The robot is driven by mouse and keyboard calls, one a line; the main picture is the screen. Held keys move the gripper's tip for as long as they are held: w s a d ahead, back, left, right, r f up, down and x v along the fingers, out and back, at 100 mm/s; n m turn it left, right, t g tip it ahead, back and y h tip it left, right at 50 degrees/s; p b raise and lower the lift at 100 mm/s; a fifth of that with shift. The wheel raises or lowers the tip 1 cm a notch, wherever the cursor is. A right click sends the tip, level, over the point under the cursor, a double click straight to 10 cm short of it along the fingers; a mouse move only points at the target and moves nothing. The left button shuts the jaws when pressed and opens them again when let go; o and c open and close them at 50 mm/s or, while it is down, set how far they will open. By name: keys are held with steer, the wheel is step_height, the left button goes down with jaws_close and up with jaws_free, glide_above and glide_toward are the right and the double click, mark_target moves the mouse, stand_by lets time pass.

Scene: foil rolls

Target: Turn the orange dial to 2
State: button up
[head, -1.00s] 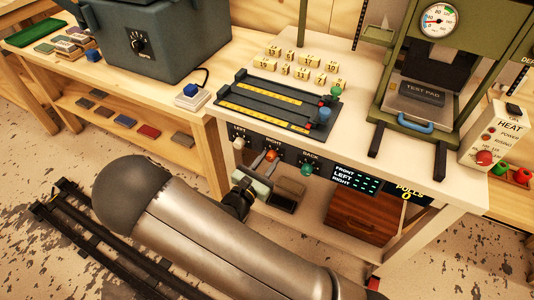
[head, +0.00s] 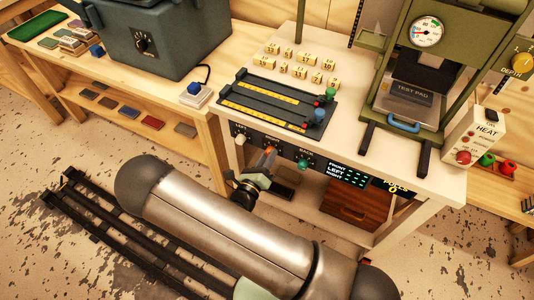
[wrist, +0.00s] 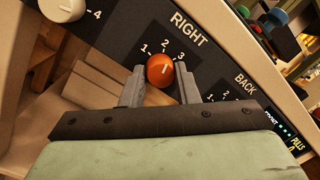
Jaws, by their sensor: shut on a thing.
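The orange dial (wrist: 158,72) is on the black panel below the label RIGHT in the wrist view. The numbers 1, 2 and 3 are around its upper side. A short pale mark on the dial stands nearly upright in the picture, roughly toward the 2; its exact setting is hard to tell. My gripper (wrist: 160,84) has a finger on each side of the dial and is shut on it. In the head view the orange dial (head: 270,149) shows at the tip of my gripper (head: 266,160), which partly hides it.
A white dial (head: 240,139) is left of the orange one, and a green dial (head: 304,163) is to its right. A display (head: 347,175) is further right on the panel. The worktop above holds a black slotted plate (head: 278,100), number blocks and a green press (head: 445,60).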

steer(key=shift+n+p, duration=0.3)
steer(key=shift+n, duration=0.5)
steer(key=o, duration=1)
steer(key=shift+s, duration=0.1)
steer(key=b+v, duration=0.1)
steer(key=v, duration=1.6)
steer(key=shift+s+b, duration=0.25)
steer(key=shift+b, duration=0.05)
